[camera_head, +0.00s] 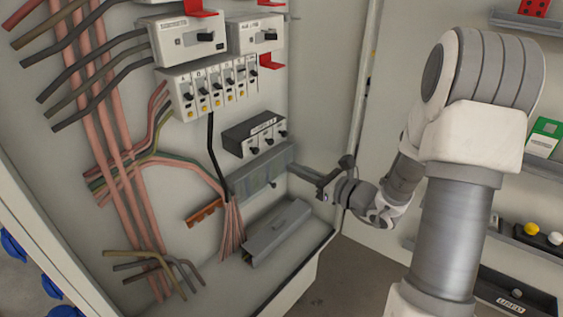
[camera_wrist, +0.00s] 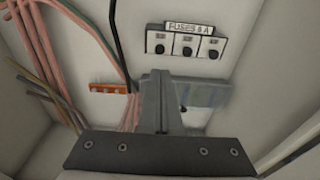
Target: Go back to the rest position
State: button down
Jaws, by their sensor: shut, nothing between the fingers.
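My gripper (camera_head: 307,174) is at the right edge of the open electrical cabinet in the head view, its fingers pointing left toward the lower part of the back panel. In the wrist view my gripper (camera_wrist: 160,76) shows its two grey fingers pressed together with nothing between them. Behind the fingers is a grey translucent cover or block (camera_head: 262,175), partly hidden by them in the wrist view. I cannot tell whether the fingertips touch it.
A dark fuse block (camera_head: 254,133) sits just above, also in the wrist view (camera_wrist: 186,46). A row of breakers (camera_head: 212,85) is higher up. A grey duct (camera_head: 276,232) lies below. Pink cables (camera_head: 112,150) run down the left. Shelves with small parts (camera_head: 525,235) stand at the right.

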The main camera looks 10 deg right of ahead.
jog(key=s+a+r+n+g+p, duration=0.2)
jog(key=s+a+r+n+g, duration=0.2)
jog(key=s+a+n+g, duration=0.4)
jog(key=s+a+r+n+g+p, duration=0.1)
jog(key=s+a+r+n+g, duration=0.3)
jog(key=s+n, duration=0.7)
jog(key=s+d+r+n+t+h+p, duration=0.2)
jog(key=s+d+r+n+t+h, duration=0.1)
jog(key=s+d+r+n+h, duration=0.4)
jog(key=d+n+h, duration=0.2)
jog(key=h, duration=0.1)
jog(key=shift+s+r+n+t+p, duration=0.25)
jog(key=shift+r+n+t+p, duration=0.1)
jog(key=shift+n+t+p, duration=0.05)
jog(key=shift+a, duration=0.1)
